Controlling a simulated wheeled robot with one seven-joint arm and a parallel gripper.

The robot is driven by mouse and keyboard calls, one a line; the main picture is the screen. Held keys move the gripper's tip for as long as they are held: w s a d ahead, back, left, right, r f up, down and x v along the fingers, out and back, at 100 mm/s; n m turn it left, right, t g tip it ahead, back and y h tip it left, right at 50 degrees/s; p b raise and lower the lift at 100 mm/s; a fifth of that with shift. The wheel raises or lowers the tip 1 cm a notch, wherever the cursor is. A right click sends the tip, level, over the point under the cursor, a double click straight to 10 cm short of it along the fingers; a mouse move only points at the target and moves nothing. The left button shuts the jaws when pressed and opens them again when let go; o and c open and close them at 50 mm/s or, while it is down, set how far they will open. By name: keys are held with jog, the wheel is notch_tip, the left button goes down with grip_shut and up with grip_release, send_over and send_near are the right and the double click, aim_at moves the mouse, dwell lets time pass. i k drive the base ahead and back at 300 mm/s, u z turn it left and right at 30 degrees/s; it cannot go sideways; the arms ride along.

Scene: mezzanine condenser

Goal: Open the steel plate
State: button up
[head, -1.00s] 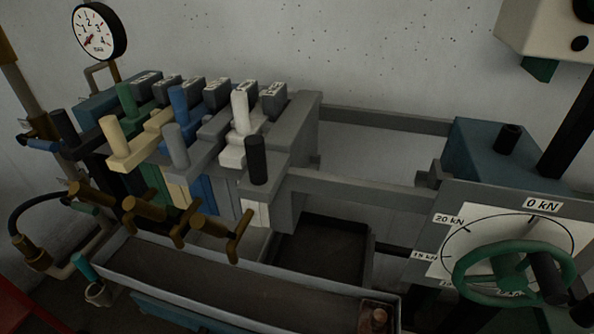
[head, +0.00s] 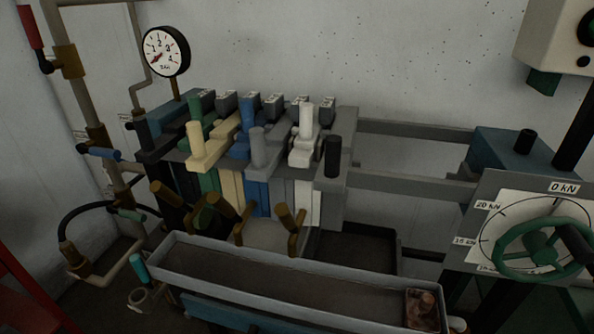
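A press-like rack in the middle of the head view holds a row of upright plates packed side by side, with black, green, cream, blue, grey and white handles. The grey-handled plate (head: 258,150) looks most like steel, but no readable label confirms this. It sits between the blue-handled plate (head: 240,143) and the white-handled plate (head: 305,140), with no clear gap beside it. Its lower part is hidden by the taps and trough. My gripper is not in view.
Brass taps (head: 287,222) stick out below the plates, above a long trough (head: 280,268). Rails (head: 410,183) run right to a blue block (head: 520,155) and a dial with a green handwheel (head: 540,252). Pipes with a blue-handled valve (head: 100,153) stand left, near a pressure gauge (head: 166,52).

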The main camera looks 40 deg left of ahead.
aim_at(329, 179)
jog(key=u, duration=2.95)
jog(key=k, duration=0.9)
jog(key=z, duration=1)
jog(key=i, duration=1)
